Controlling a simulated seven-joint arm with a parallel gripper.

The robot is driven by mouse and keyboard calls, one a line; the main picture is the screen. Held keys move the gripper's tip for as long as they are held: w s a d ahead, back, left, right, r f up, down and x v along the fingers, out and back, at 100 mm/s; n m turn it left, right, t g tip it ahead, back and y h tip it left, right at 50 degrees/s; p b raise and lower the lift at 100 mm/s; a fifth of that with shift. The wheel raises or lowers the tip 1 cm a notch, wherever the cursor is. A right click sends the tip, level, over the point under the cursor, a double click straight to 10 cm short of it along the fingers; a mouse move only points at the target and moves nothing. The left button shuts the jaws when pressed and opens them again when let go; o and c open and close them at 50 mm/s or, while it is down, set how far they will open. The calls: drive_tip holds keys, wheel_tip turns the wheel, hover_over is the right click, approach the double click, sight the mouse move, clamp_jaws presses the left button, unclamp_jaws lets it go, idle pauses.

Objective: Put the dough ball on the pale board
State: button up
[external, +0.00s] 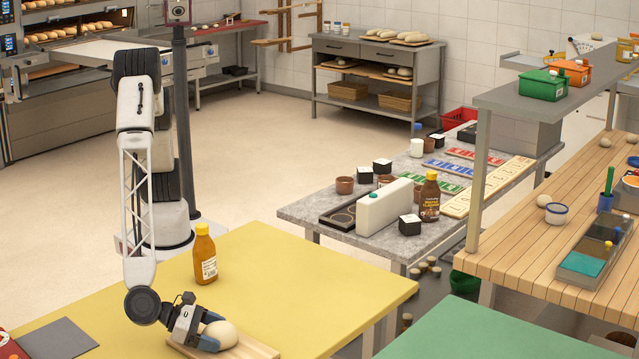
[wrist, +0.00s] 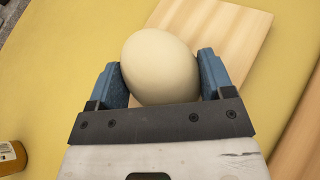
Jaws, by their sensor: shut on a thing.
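The pale dough ball (wrist: 160,66) sits between the two blue fingers of my gripper (wrist: 160,80) in the wrist view. My gripper is shut on it. In the external view the dough ball (external: 220,334) shows at the fingers of my gripper (external: 208,336), low over the yellow table. The pale wooden board (external: 258,350) lies under and beside the ball there. In the wrist view the board (wrist: 235,35) reaches out behind the ball. I cannot tell whether the ball touches the board.
An amber bottle with a yellow cap (external: 205,254) stands on the yellow table (external: 310,285) behind my gripper; it also shows in the wrist view (wrist: 10,157). A dark grey mat (external: 55,339) lies at the left. Another wooden surface (wrist: 300,145) shows at the wrist view's lower right. The table's right half is clear.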

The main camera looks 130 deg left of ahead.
drive_tip(key=shift+f, duration=0.1)
drive_tip(key=o, duration=1)
drive_tip(key=shift+s+d+r, duration=0.15)
drive_tip(key=shift+r, duration=0.05)
drive_tip(key=v, duration=1.1)
drive_tip(key=shift+s, duration=0.3)
drive_tip(key=shift+r, duration=0.2)
